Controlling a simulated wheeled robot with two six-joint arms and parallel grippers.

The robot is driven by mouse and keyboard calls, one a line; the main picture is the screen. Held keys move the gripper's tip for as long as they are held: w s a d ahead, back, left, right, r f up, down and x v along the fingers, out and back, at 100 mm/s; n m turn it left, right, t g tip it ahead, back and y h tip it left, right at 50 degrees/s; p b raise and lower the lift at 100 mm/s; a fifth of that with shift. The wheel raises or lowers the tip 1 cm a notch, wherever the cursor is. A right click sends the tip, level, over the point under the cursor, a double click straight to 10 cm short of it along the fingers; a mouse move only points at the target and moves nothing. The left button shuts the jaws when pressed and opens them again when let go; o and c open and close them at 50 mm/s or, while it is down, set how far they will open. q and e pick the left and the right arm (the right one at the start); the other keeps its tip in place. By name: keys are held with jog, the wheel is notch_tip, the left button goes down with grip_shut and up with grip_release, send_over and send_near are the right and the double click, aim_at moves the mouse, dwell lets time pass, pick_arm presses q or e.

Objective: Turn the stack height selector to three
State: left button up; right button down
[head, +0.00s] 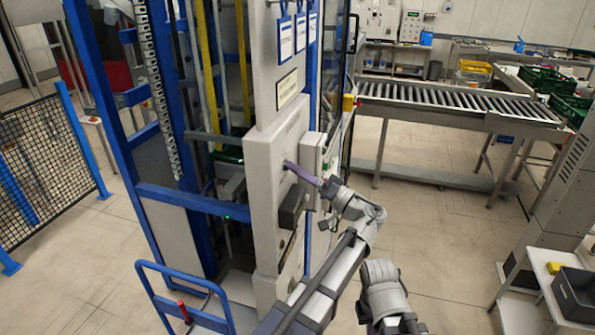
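A grey control panel (262,165) stands on the blue-framed machine, seen at a steep angle. My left gripper (296,169) reaches it from the right, with its fingers pointing left at the panel's face. A small dark part shows at the fingertips and may be the stack height selector. I cannot make out its shape, its setting or any numbers. I cannot tell whether the fingers touch it or how far apart they are. Part of my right arm shows at the bottom, but its gripper is out of view.
A grey box (312,157) juts from the panel close to my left gripper. A dark box (291,207) sits below. A roller conveyor (455,101) runs behind to the right. A blue cart handle (178,272) stands lower left.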

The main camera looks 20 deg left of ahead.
pick_arm(q)
grip_shut()
jog(key=shift+d, duration=0.1)
jog(key=shift+r, duration=0.1)
jog(key=shift+s+r+m+t+h+p, duration=0.15)
jog(key=shift+m+h+p, duration=0.5)
jog(key=shift+m+p, duration=0.7)
jog(key=shift+w+r+m+t+h+p, duration=0.15)
jog(key=shift+m+h+p, duration=0.55)
jog(key=shift+m, duration=1.1)
jog(key=shift+s+m+t+h+p, duration=0.2)
jog(key=shift+m+h+p, duration=0.35)
jog(key=shift+m+p, duration=0.85)
jog(key=shift+m, duration=0.35)
jog(key=shift+f, duration=0.1)
jog(key=shift+o, duration=2.4)
grip_release()
